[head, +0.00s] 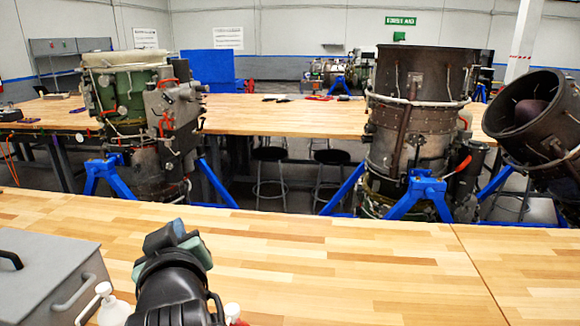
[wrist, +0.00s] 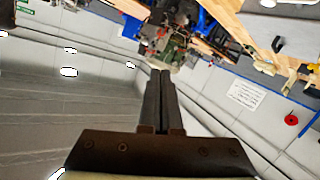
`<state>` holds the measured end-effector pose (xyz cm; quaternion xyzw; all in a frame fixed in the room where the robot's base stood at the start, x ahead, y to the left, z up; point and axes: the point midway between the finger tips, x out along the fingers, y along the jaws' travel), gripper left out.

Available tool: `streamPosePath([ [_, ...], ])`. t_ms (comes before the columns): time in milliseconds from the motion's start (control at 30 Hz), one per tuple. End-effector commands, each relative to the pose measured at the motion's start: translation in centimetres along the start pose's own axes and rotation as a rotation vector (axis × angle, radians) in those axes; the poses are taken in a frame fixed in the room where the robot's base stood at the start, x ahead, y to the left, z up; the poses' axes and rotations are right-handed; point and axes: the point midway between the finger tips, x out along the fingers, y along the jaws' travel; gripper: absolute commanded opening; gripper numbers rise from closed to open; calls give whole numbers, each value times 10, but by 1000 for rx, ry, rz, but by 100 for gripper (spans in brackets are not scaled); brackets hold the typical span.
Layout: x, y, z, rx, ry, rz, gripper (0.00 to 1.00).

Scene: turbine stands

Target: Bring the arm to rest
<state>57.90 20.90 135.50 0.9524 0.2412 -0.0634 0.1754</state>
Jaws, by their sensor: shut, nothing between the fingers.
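My gripper (head: 176,236) is in the lower left of the head view, raised above the near wooden table (head: 360,260) and pointing away toward the turbine stands. In the wrist view my gripper (wrist: 160,73) has its two dark fingers side by side and shut, with nothing between them. The fingers point toward a distant green engine (wrist: 176,48). The gripper appears apart from everything around it.
A grey metal case (head: 45,265) and a white bottle (head: 112,308) stand left of my arm. Beyond the table are a green engine (head: 125,85) and dark turbines (head: 420,75) on blue stands. The table's middle and right are clear.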

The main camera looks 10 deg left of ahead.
Motion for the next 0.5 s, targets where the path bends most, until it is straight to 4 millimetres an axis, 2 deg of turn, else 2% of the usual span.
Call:
streamPosePath([
  [33, -16, 30, -24, 28, 83, 75, 0],
  [167, -68, 95, -79, 92, 303, 253, 0],
  [200, -88, 112, -94, 107, 373, 304, 0],
  [300, -143, 149, -129, 133, 546, 419, 0],
  [400, -195, 173, -155, 142, 699, 509, 0],
  [500, -237, 184, -172, 141, 814, 569, 0],
])
